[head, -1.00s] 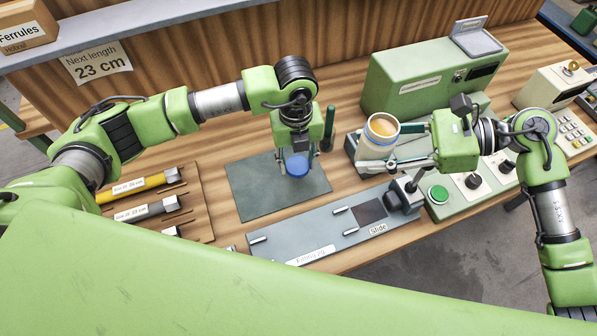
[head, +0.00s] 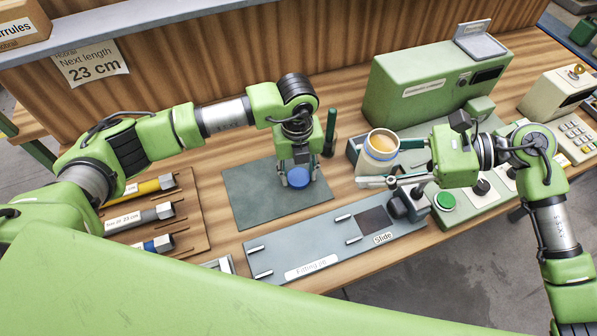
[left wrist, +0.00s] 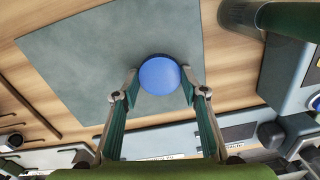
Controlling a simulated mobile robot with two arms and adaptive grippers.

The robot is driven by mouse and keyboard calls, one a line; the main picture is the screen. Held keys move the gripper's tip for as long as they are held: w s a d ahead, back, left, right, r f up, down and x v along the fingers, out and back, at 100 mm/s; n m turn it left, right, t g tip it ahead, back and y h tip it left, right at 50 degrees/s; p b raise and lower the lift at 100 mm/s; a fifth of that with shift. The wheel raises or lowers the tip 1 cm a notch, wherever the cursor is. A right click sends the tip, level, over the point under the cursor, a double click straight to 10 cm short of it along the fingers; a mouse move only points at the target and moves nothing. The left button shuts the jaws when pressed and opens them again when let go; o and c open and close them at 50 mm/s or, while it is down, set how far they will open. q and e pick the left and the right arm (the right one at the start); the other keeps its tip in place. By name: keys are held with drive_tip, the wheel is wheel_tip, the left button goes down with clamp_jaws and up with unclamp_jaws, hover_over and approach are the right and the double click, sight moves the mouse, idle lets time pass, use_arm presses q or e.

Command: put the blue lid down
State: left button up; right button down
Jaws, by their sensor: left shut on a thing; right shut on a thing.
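The blue lid (head: 298,178) is a round disc between the fingertips of my left gripper (head: 298,172). In the left wrist view the lid (left wrist: 160,76) sits between the two fingertips of the left gripper (left wrist: 160,84), which is shut on it. The lid is over the right part of the dark grey-green mat (head: 245,200); I cannot tell whether it touches the mat. My right gripper (head: 384,178) is shut on an open jar (head: 381,157) with a blue band and tan contents. The jar is upright, and the fingers partly hide its lower part.
A grey fitting jig plate (head: 330,262) lies in front of the mat. A rack with tubes (head: 190,190) is to the left. A green upright post (head: 330,130) stands close behind the left gripper. A green machine (head: 425,85) stands behind the jar. The mat's left part is bare.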

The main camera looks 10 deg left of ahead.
sight(298, 177)
use_arm(q)
drive_tip(key=o, duration=1.2)
drive_tip(key=shift+f, duration=0.1)
use_arm(e)
drive_tip(key=shift+w, duration=0.1)
drive_tip(key=shift+r, duration=0.1)
use_arm(q)
drive_tip(key=shift+r+p, duration=0.6)
drive_tip(key=shift+r, duration=0.05)
use_arm(e)
drive_tip(key=shift+r, duration=0.45)
wheel_tip(298, 177, up, 7)
drive_tip(key=p, duration=0.6)
drive_tip(key=shift+f+p, duration=0.2)
drive_tip(key=shift+p, duration=0.1)
use_arm(q)
wheel_tip(298, 177, up, 11)
drive_tip(key=shift+a+r, duration=0.1)
drive_tip(key=shift+r, duration=0.1)
use_arm(e)
drive_tip(key=shift+f, duration=0.1)
